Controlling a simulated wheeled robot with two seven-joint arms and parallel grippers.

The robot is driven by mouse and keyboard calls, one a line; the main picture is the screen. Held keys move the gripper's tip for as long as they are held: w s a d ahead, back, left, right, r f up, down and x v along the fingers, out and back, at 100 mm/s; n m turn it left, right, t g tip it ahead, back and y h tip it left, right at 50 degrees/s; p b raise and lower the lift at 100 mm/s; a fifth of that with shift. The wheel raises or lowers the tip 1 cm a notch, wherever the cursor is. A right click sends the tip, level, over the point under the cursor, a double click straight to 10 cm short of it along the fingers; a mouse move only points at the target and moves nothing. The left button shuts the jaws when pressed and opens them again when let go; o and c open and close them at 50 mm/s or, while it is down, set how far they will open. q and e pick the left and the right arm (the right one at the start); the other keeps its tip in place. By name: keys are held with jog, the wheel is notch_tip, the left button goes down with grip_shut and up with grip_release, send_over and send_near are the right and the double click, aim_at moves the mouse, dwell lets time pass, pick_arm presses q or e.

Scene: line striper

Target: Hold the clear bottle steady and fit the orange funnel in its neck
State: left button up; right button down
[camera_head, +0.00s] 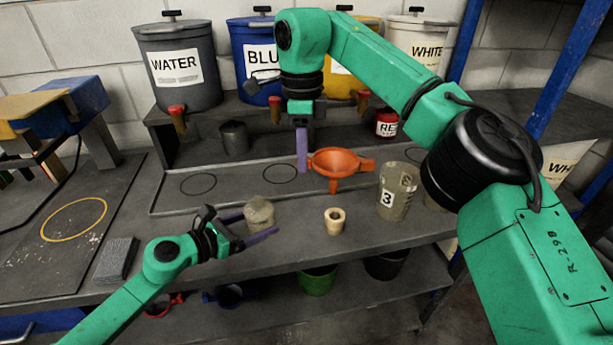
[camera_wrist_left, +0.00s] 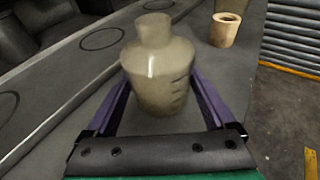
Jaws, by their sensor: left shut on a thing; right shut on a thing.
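The clear bottle (camera_head: 259,213) stands upright near the front of the grey bench, and its open neck and shoulders show in the left wrist view (camera_wrist_left: 158,72). My left gripper (camera_head: 250,228) is shut on it, with one purple finger on each side of the body. The orange funnel (camera_head: 338,161) is up in the air to the right of the bottle and apart from it, spout down. My right gripper (camera_head: 303,152) is shut on the left side of its rim. The funnel's handle points right. The funnel does not show in the left wrist view.
A small tan ring-shaped piece (camera_head: 335,221) stands right of the bottle. A clear measuring cup marked 3 (camera_head: 395,191) stands farther right. A grey block (camera_head: 115,259) lies at left. Paint buckets (camera_head: 178,65) line the back shelf. Marked circles on the bench are empty.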

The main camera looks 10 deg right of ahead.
jog(key=s+a+n, duration=0.2)
jog(key=a+n, duration=0.3)
jog(key=n, duration=0.5)
jog(key=s+a+f+n, duration=0.1)
jog(key=a+n, duration=0.4)
jog(key=n, duration=0.5)
jog(key=shift+s+a+f, duration=0.15)
jog(key=shift+s, duration=0.25)
jog(key=shift+s+f, duration=0.1)
jog(key=shift+f, duration=2.05)
dwell(0.8)
jog(key=shift+f, duration=0.7)
jog(key=c, duration=0.7)
grip_release()
jog(key=shift+c, duration=0.2)
jog(key=shift+o, duration=0.3)
